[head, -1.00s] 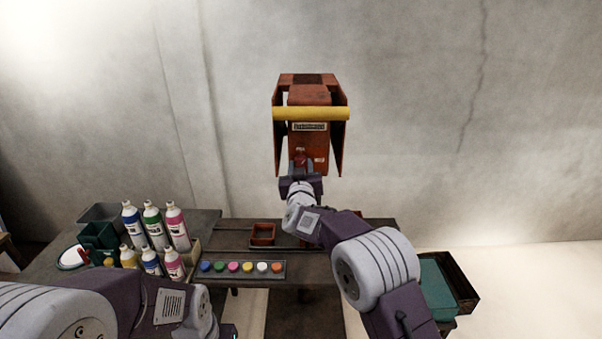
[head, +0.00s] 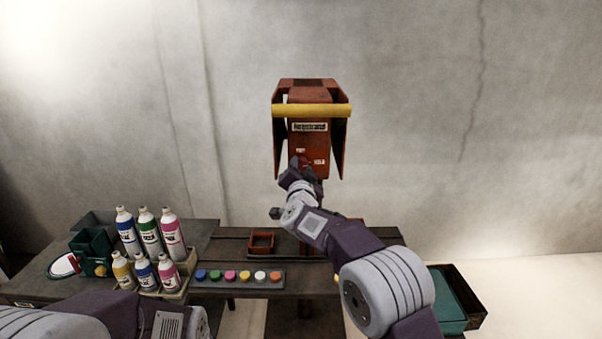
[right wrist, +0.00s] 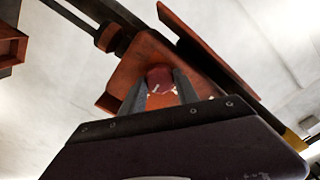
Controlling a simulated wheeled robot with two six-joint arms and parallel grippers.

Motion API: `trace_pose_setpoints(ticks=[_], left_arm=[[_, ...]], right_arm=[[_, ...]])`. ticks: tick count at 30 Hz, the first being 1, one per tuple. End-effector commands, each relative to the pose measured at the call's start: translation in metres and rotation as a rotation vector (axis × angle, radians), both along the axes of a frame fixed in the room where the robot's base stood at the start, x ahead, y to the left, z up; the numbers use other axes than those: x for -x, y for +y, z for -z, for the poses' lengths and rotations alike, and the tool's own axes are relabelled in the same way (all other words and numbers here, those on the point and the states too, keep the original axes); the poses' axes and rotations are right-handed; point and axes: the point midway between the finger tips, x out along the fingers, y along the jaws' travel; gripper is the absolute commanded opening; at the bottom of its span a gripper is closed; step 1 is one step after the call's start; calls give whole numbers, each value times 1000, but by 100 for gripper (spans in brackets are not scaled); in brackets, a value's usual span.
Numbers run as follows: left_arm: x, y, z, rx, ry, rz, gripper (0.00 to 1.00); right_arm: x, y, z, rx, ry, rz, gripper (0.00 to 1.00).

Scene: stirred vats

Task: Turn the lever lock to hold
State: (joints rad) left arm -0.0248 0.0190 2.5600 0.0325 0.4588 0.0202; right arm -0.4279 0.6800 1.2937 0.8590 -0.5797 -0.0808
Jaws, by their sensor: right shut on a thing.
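The lever lock (head: 303,159) is a small dark red knob on the lower front of the rust-red wall unit (head: 308,141). Two small pale labels (head: 319,162) sit above it and to its right; their words are too small to read. My right gripper (head: 302,166) is shut on the lever lock and tilted. In the right wrist view, the red knob (right wrist: 160,80) sits between the two grey fingers of the gripper (right wrist: 160,88). The fingers and wrist partly hide the lock. My left gripper is out of view; only its arm shows at the lower left.
A yellow bar (head: 311,110) crosses the unit above the lock, and side plates (head: 338,150) flank it. Below is a dark table (head: 225,246) with several bottles (head: 146,232), a strip of coloured caps (head: 238,277) and a small brown tray (head: 262,242). A teal-lined box (head: 470,290) stands right.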

Motion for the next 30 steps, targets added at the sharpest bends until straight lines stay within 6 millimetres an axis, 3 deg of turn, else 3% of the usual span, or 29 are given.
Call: trace_pose_setpoints(ticks=[9,24,25,27,30], left_arm=[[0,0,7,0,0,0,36],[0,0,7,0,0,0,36],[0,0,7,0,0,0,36],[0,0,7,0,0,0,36],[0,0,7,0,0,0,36]], right_arm=[[0,0,4,-95,7,-1,0],[0,0,4,-112,9,-1,0],[0,0,4,-112,9,-1,40],[0,0,4,-112,7,-1,59],[0,0,3,-112,5,0,59]])
